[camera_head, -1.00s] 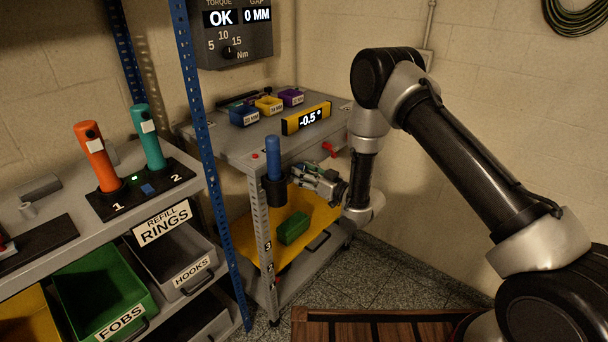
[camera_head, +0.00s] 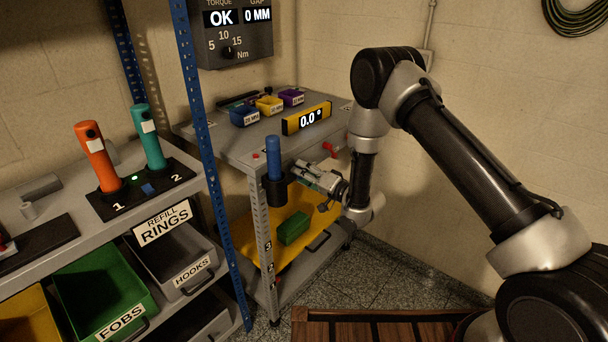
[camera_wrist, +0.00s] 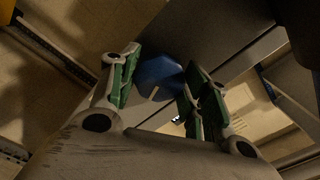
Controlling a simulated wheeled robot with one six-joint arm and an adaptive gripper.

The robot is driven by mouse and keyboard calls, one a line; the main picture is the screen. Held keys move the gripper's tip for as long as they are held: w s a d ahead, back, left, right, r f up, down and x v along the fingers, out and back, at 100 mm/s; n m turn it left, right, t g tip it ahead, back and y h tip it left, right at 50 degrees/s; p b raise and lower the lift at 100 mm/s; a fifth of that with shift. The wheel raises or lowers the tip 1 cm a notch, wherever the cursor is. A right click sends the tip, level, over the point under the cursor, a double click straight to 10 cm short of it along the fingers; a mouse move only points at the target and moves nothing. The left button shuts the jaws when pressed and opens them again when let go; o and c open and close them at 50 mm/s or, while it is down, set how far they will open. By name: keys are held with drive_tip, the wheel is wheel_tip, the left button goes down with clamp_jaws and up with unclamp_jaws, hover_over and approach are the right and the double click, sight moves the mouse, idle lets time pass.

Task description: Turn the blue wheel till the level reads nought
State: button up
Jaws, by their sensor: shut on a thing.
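The blue wheel (camera_wrist: 158,72) shows in the wrist view between the green-padded fingers of my gripper (camera_wrist: 160,88), which is shut on it. In the head view my gripper (camera_head: 300,176) is under the near edge of the grey bench top, beside its front leg; I cannot make out the wheel there. The yellow level (camera_head: 291,126) lies on the bench top and its display reads 0.0°.
A blue-handled tool (camera_head: 274,158) stands in a black holder at the bench corner, close to my gripper. Small bins (camera_head: 268,104) sit on the bench (camera_head: 232,146). A green box (camera_head: 293,228) rests on the yellow lower shelf (camera_head: 252,240). A blue-post rack stands left.

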drive_tip(key=shift+m, duration=0.6)
drive_tip(key=o, duration=1)
drive_tip(key=shift+d, duration=0.1)
drive_tip(key=v, duration=1.2)
